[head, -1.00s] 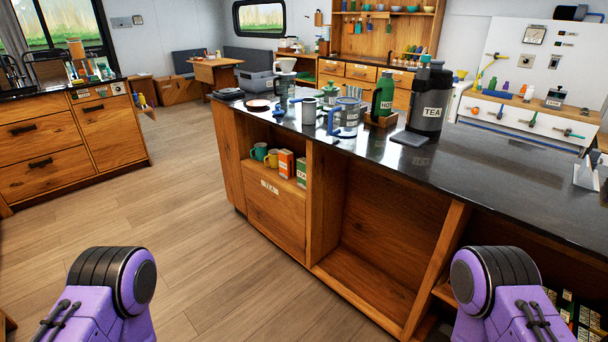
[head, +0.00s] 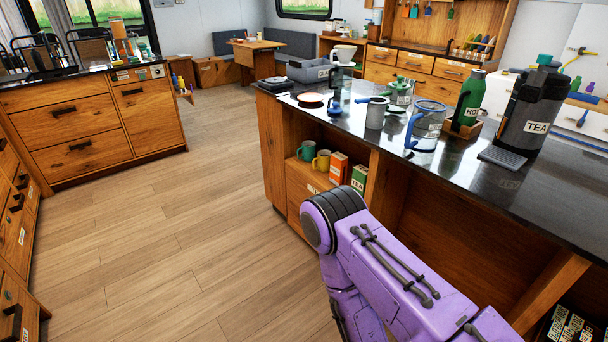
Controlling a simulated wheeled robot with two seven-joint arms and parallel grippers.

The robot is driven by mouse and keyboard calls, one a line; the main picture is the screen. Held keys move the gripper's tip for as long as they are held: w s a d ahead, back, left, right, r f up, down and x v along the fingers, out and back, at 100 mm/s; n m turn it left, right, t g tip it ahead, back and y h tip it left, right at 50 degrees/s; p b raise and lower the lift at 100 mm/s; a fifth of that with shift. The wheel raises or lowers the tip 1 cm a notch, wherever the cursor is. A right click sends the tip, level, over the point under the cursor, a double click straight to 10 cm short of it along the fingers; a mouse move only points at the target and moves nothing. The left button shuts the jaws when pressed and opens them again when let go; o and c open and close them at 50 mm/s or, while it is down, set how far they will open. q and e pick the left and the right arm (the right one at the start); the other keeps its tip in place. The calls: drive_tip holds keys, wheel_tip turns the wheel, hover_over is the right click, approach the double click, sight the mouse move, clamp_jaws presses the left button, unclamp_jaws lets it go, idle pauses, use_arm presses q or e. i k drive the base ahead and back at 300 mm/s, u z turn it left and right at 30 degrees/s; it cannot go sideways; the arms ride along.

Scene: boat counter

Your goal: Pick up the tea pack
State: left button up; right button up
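An orange-and-white pack (head: 338,168) stands upright in the open shelf niche at the left end of the counter. Beside it on the right stands a green-and-white pack labelled TEA (head: 358,178). Several small packs (head: 570,330) lie in a low compartment at the bottom right, cut off by the picture edge; I cannot read them surely. One purple arm of mine crosses the lower right, in front of the counter. Neither of my grippers shows in the head view, so what they hold is hidden.
Two mugs (head: 313,155) stand left of the packs in the niche. The dark counter top (head: 480,190) carries a blue-handled glass jug (head: 426,128), a green bottle (head: 470,98) and a TEA dispenser (head: 532,115). Wooden drawers (head: 75,125) stand at left. The floor between is clear.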

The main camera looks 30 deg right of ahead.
sight(360, 172)
drive_tip(key=u, duration=0.2)
drive_tip(key=i, duration=1.7)
drive_tip(key=z, duration=1.7)
drive_tip(key=i, duration=1.05)
drive_tip(key=z, duration=0.3)
